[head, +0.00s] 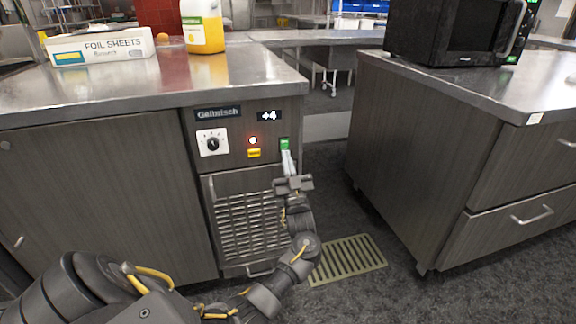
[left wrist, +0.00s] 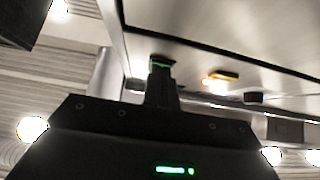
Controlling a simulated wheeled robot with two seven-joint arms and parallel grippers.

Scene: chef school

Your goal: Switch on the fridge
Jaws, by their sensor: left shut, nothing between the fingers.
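The fridge (head: 248,190) is the unit under the steel counter, with a control panel, a display reading about +4, a dial (head: 212,143), a red light (head: 253,140) that looks lit, and a yellow part (head: 254,153). A green switch (head: 285,143) sits at the panel's right edge. My left gripper (head: 287,156) is shut and empty, with its tips at the lower edge of the switch. In the left wrist view, the shut fingers (left wrist: 161,85) reach up to the green switch (left wrist: 160,63); whether they press it I cannot tell. My right gripper is not in view.
A louvred grille is below the panel. A foil sheets box (head: 98,46) and a yellow bottle (head: 203,28) stand on the counter (head: 140,90). A second counter (head: 480,85) with a black microwave (head: 450,32) is at right. Floor with a drain grate (head: 347,259) lies between.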

